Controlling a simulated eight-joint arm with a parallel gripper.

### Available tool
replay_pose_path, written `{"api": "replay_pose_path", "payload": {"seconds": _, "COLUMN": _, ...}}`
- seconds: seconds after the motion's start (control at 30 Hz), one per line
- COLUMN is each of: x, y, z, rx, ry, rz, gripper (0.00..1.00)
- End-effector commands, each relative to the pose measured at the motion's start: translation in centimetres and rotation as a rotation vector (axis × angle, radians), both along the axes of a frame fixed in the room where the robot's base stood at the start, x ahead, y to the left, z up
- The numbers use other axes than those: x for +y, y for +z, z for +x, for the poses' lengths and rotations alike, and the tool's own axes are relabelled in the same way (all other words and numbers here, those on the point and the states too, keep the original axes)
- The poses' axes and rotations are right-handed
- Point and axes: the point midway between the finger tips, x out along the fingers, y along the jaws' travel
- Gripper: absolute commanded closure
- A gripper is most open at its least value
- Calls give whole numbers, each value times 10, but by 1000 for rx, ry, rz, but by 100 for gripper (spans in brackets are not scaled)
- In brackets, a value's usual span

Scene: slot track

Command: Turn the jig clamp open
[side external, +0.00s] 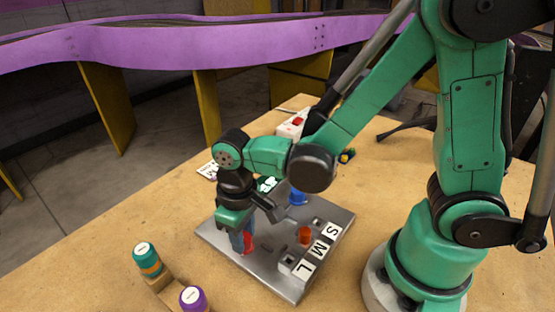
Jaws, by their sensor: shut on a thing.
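The jig is a grey metal plate (285,278) on the wooden table, with white S, M and L labels along its right side. A small red part (248,246), which looks like the jig clamp, shows on the left of the plate. My gripper (243,235) points down over it and is shut on it. The fingers hide most of the clamp, so its turn angle cannot be told. An orange-red round peg (305,235) stands by the labels, and a blue piece (297,197) sits at the plate's far side.
A teal-and-orange capped cylinder (147,259) and a purple capped one (193,299) stand by a wooden block at the front left. A white box with a red switch (294,123) lies behind my arm. The table's left side is mostly clear.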

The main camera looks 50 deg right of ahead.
Motion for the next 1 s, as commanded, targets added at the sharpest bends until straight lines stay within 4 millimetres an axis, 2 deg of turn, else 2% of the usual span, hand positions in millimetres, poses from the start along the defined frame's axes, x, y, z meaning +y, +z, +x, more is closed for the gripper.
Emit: {"api": "replay_pose_path", "payload": {"seconds": 1.0, "x": 0, "y": 0, "z": 0, "rx": 0, "ry": 919, "rz": 0, "gripper": 100}}
